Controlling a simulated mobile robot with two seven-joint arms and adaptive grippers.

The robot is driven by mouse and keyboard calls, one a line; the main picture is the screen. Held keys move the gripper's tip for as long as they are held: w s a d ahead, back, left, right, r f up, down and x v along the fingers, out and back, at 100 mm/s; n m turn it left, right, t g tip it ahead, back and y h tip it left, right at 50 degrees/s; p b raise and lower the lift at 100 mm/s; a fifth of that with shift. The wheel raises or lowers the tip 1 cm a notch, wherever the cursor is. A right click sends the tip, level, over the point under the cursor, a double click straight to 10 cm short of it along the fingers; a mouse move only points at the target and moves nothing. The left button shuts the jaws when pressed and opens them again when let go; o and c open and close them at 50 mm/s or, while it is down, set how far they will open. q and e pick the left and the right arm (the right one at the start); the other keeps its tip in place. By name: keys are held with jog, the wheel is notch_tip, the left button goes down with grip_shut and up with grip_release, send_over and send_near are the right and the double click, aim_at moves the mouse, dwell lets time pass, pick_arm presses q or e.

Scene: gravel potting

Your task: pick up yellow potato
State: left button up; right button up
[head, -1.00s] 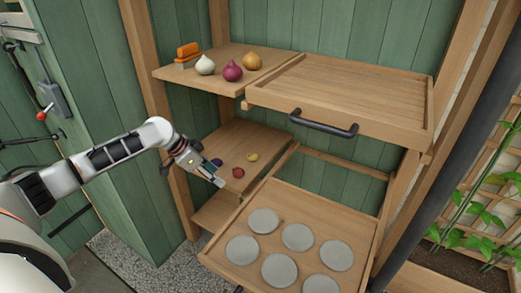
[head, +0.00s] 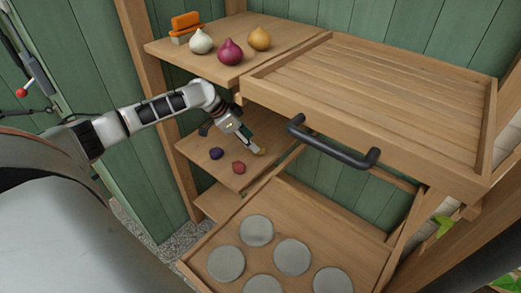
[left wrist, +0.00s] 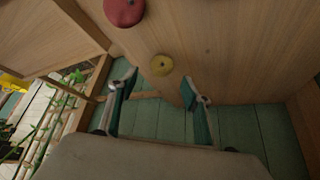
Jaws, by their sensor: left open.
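The yellow potato (head: 263,151) lies on the middle shelf (head: 200,172), partly hidden by my left gripper in the head view. My left gripper (head: 256,147) is open and empty, reaching in over that shelf close beside the yellow potato. In the left wrist view, the yellow potato (left wrist: 162,65) shows just beyond the gap between the two spread fingertips (left wrist: 158,88), apart from both. A red potato (head: 239,167) and a dark purple potato (head: 216,153) lie to the left on the same shelf. The red one also shows in the left wrist view (left wrist: 124,10). My right gripper is out of view.
The upper shelf (head: 225,72) holds a white, a red and a yellow onion and an orange-topped brush (head: 186,24). A slatted tray (head: 370,85) with a black handle (head: 335,148) overhangs at right. Below, a tray (head: 330,225) holds several grey discs.

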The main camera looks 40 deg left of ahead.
pick_arm(q)
jog(key=x, duration=0.1)
jog(key=b+x, duration=0.1)
jog(key=x, duration=0.2)
jog(key=shift+s+f, duration=0.15)
jog(key=shift+f, duration=0.55)
jog(key=shift+w+r, duration=0.1)
jog(key=shift+w, duration=0.2)
jog(key=shift+r, duration=0.1)
jog(key=shift+c, duration=1.2)
jog(key=c, duration=1)
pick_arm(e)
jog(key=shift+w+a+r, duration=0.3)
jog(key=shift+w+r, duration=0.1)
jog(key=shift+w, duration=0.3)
